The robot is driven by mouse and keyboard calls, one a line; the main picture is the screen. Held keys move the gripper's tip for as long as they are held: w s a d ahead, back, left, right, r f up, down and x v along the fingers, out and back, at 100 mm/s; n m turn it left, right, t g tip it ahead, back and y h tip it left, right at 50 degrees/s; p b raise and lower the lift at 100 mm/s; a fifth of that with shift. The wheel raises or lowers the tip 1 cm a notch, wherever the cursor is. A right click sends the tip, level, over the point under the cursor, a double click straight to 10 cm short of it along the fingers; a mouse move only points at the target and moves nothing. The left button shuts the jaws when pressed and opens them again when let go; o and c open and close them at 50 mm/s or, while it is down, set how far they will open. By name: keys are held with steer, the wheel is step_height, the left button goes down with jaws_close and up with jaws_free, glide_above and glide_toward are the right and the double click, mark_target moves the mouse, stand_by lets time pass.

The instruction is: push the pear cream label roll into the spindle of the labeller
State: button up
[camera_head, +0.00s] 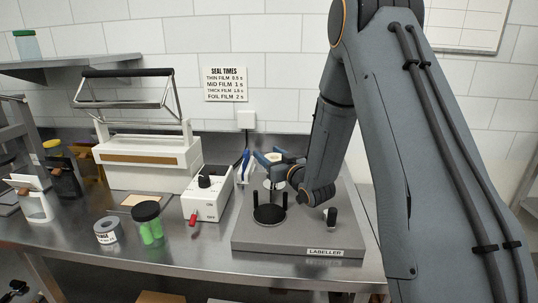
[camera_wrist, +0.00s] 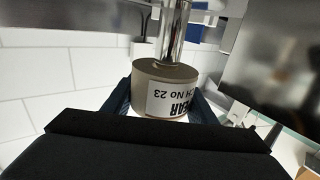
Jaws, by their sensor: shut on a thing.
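The pear cream label roll (camera_wrist: 163,88) is brown with a white label, upside down in the wrist view, reading partly "EAR" and "CH No 23". My gripper (camera_wrist: 160,108) is shut on it, one dark blue finger on each side. In the head view my gripper (camera_head: 275,159) holds the roll (camera_head: 272,157) above the back of the labeller (camera_head: 298,235). The shiny metal spindle (camera_wrist: 174,32) meets the roll's face in the wrist view; how far it enters the core is hidden. In the head view the spindle (camera_head: 274,184) shows below the roll.
The labeller's black disc (camera_head: 270,214) with two upright posts and a black knob (camera_head: 331,217) stand in front. A white control box (camera_head: 206,196) with a red lever, a green-filled jar (camera_head: 147,222) and a grey roll (camera_head: 107,231) are left. A white sealer (camera_head: 150,160) stands behind.

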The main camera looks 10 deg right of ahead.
steer(key=o, duration=1.6)
steer(key=shift+f, duration=0.1)
step_height(320, 180, up, 10)
steer(key=b, duration=0.2)
